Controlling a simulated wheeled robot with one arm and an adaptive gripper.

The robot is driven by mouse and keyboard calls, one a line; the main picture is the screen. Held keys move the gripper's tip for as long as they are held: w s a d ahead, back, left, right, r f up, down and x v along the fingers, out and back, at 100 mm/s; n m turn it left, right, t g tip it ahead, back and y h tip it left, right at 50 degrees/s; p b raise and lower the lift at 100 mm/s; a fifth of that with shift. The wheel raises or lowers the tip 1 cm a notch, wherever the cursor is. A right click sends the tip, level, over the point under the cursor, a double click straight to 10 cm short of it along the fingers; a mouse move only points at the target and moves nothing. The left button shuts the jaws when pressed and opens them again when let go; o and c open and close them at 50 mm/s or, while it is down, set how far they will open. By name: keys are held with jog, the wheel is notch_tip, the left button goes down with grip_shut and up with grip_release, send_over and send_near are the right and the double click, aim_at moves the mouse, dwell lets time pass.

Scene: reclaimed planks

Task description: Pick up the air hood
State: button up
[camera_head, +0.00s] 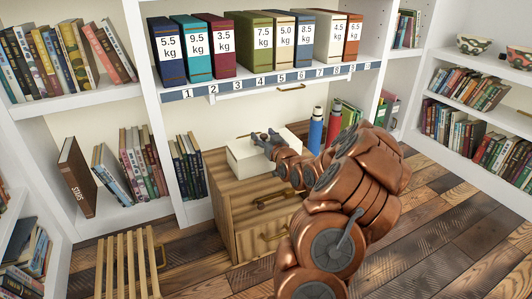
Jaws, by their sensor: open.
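A pale cream box-like thing (243,160) sits on top of a wooden cabinet (224,200). It may be the air hood, but I cannot tell for sure. My gripper (265,137) is open at its top, over the right part. A small dark piece shows beside the fingers; I cannot tell whether it is a handle or part of the gripper. I cannot tell whether the fingers touch anything. My copper-coloured arm hides the box's right side and part of the cabinet top.
A blue bottle (315,132) and a red bottle (333,125) stand behind my arm. A shelf above holds several weight-labelled volumes (222,47) over a numbered strip (262,83). A slatted wooden piece (127,265) stands at lower left. Plank floor (440,225) is clear at right.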

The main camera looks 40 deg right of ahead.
jog(key=shift+c, duration=0.4)
grip_shut()
